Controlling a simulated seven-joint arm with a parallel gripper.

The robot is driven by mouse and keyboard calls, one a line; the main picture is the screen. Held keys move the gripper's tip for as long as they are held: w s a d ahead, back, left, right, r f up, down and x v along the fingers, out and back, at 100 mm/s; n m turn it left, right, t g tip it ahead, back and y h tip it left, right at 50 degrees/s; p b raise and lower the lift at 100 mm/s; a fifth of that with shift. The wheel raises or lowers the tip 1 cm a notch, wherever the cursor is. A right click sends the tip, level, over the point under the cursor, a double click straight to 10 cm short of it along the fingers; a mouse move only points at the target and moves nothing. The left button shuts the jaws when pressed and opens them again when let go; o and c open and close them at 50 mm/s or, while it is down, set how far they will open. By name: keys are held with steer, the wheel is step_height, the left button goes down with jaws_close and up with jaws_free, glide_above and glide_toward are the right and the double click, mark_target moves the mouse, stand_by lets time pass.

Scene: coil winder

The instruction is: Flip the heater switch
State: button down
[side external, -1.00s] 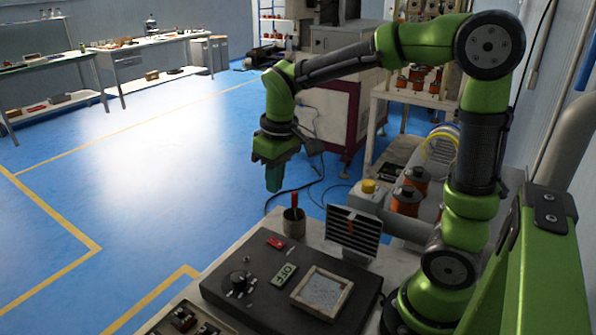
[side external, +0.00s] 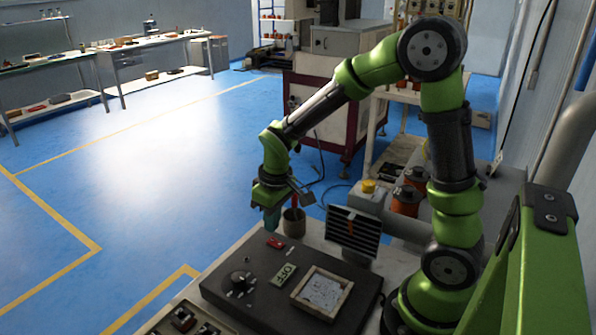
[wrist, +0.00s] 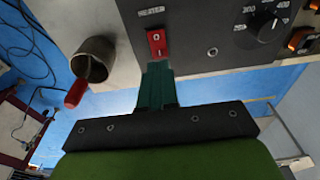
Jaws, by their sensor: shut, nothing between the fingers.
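The heater switch is a red rocker (wrist: 156,42) on the dark panel, under the printed word HEATER in the wrist view. In the side view the red switch (side external: 275,242) sits near the panel's far left edge. My gripper (wrist: 155,72) is shut and empty, its teal fingers pointing at the switch's lower edge. In the side view my gripper (side external: 271,226) hangs just beyond the panel edge, beside the switch. Whether the fingertips touch the switch I cannot tell.
A cup (side external: 293,222) with a red-handled tool stands close to the right of my gripper. A striped vent-like block (side external: 353,233) stands behind. Open floor lies to the left.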

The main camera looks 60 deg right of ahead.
mark_target(271, 239)
steer(key=shift+w+f, duration=0.2)
steer(key=shift+f, duration=1.35)
steer(key=shift+f, duration=0.15)
steer(key=shift+s, duration=0.1)
steer(key=shift+s+r, duration=0.25)
steer(key=shift+s, duration=0.4)
steer(key=shift+r, duration=0.1)
step_height(271, 239, up, 14)
steer(key=w, duration=0.1)
steer(key=shift+w, duration=0.4)
